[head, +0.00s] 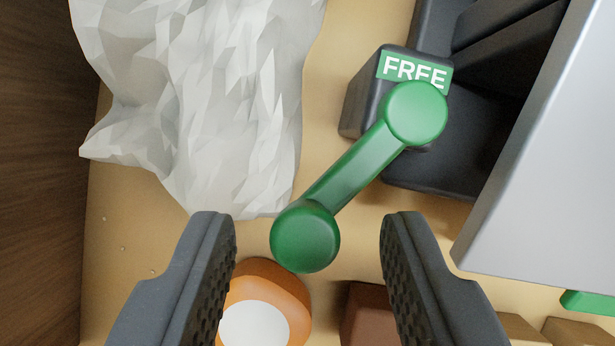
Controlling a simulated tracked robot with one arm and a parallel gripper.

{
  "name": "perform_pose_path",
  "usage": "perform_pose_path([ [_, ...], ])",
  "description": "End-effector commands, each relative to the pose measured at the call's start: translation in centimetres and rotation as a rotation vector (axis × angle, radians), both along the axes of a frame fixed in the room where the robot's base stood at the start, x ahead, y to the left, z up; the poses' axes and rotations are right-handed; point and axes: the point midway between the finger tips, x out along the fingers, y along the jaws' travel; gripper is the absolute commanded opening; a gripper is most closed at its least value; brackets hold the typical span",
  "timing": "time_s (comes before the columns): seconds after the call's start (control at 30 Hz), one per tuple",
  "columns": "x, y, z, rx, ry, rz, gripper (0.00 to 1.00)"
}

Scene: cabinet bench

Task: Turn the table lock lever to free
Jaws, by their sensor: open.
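The green lock lever (352,171) runs diagonally, with a rounded knob at each end. Its upper right knob (415,113) partly covers the green FREE label (402,70) on a black block. Its lower left knob (304,236) appears between the fingertips of my gripper (309,222). The gripper is open, with a visible gap between each finger and that knob. I cannot tell how far the knob is from the fingertips in depth, nor which end is the pivot.
A crumpled white sheet-like mass (200,90) lies at upper left. An orange round object with a white centre (285,283) and a brown block (365,318) lie below the lever. A large grey panel (550,150) fills the right. Bare tan surface (130,225) shows at left.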

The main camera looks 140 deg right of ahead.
Motion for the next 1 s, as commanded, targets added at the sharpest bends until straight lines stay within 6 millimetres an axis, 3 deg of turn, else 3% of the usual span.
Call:
perform_pose_path([
  [0.43, 0.3, 0.15, -0.99, 0.0, 0.0, -0.001, 0.4],
  [0.57, 0.3, 0.13, -0.98, 0.001, 0.0, -0.002, 0.04],
  [0.6, 0.29, 0.13, -0.97, 0.001, 0.0, -0.002, 0.0],
  [1.0, 0.31, 0.8, -0.99, -0.003, 0.004, -0.117, 0.0],
])
